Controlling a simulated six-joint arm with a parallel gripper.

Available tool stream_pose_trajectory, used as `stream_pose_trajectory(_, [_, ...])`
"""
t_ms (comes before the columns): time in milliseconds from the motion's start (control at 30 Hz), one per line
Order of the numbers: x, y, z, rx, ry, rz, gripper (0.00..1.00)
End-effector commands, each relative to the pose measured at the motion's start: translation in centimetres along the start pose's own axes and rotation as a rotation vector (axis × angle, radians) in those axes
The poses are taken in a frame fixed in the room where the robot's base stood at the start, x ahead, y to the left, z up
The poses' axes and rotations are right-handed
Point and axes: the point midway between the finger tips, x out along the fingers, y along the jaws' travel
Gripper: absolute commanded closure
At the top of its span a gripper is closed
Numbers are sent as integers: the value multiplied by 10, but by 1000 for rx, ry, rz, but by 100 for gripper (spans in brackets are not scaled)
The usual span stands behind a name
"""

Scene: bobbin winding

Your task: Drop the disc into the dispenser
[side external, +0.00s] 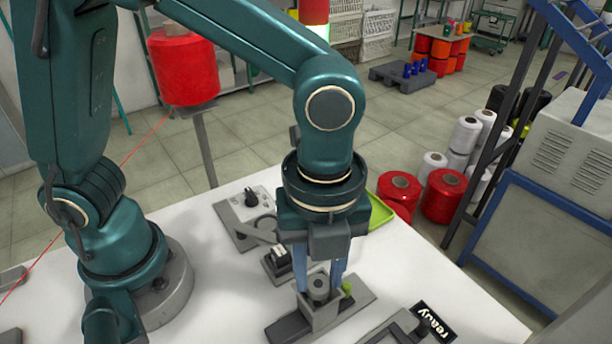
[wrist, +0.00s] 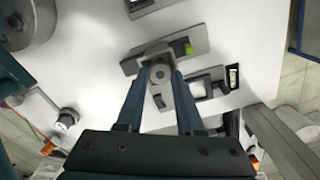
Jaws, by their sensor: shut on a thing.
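My gripper (side external: 319,284) points straight down above the white table, with its two blue fingers on either side of a small grey round disc (side external: 318,286) that has a dark centre. In the wrist view my gripper (wrist: 160,76) is shut on the disc (wrist: 160,70). The disc is at the grey dispenser (side external: 326,317), a small open-topped housing on a flat plate with a green knob. The dispenser (wrist: 199,38) also shows in the wrist view. The disc looks to be at the housing's mouth; I cannot tell how far inside it is. The fingers hide part of the housing.
A small block with a white-topped switch (side external: 279,257) and a panel with a black knob (side external: 251,197) stand behind the dispenser. A "ready" sign (side external: 433,321) lies at the right front. A green tray (side external: 376,213) is behind the gripper.

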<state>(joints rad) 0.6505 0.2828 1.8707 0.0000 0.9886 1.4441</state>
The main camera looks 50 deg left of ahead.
Motion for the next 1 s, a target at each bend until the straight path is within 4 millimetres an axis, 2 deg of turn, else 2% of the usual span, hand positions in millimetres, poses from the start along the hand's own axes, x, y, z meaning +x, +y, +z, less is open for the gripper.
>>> stream_pose_trajectory(467, [3,0,0,0,0,-1,95])
stream_pose_trajectory(500, [3,0,0,0,0,-1,56])
stream_pose_trajectory(567, [3,0,0,0,0,-1,33])
stream_pose_trajectory(600, [3,0,0,0,0,-1,29])
stream_pose_trajectory(1000, [-3,-1,0,0,0,-3,29])
